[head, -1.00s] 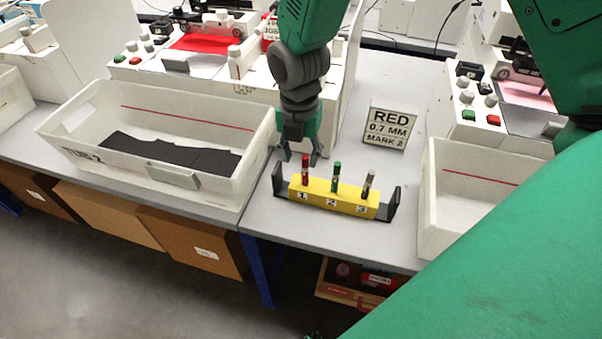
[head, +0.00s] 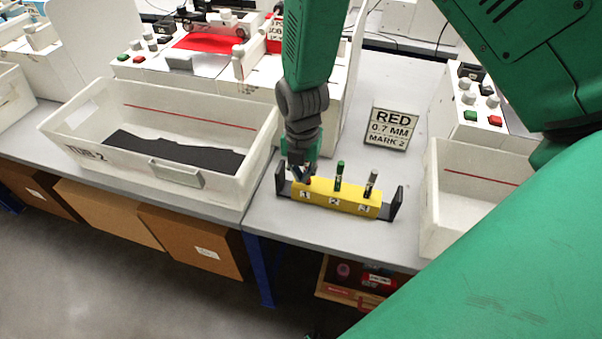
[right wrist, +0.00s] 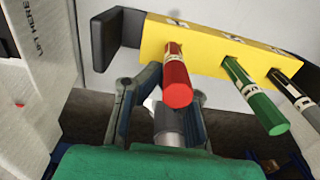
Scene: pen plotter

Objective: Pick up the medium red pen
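The red pen (right wrist: 176,76) stands in slot 1 of the yellow pen holder (head: 338,195), at its left end; the gripper mostly hides this pen in the head view. A green pen (head: 339,176) stands in slot 2 and a grey-black pen (head: 371,184) in slot 3. My right gripper (head: 300,174) is down at the red pen above slot 1. In the right wrist view its fingers (right wrist: 172,85) are spread apart, with the red pen's end showing between them. Contact with the pen cannot be told. My left gripper is not in view.
A sign (head: 390,128) reading "RED 0.7 MM MARK 2" stands behind the holder. A white tub (head: 175,177) with black sheets is at left, another white bin (head: 440,205) at right. Black end brackets (head: 397,204) flank the holder.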

